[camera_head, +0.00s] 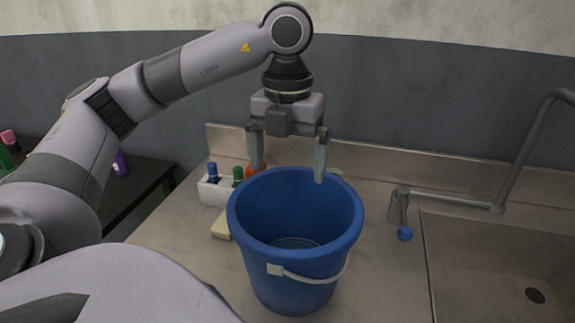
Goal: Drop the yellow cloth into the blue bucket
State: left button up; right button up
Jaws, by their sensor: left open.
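The blue bucket (294,275) stands upright on the counter, its handle with a white grip hanging at the front. A dull grey-green patch shows low inside it; I cannot tell what it is. My left gripper (288,174) points down at the bucket's far rim, fingers spread wide, with nothing between them. I cannot tell whether its fingertips are over the opening or just behind it. No yellow cloth can be made out. A small pale yellow block-like piece (221,227) lies left of the bucket, partly hidden by it. My right gripper is not in view.
A white caddy (212,193) with several bottles stands behind and left of the bucket. A sink (500,262) with a tall faucet (521,158) is at the right, and a small blue cap-like item (405,233) lies near its edge. A dark table (146,182) stands at the left.

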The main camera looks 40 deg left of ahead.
pick_arm(q)
jog(key=shift+r, duration=3)
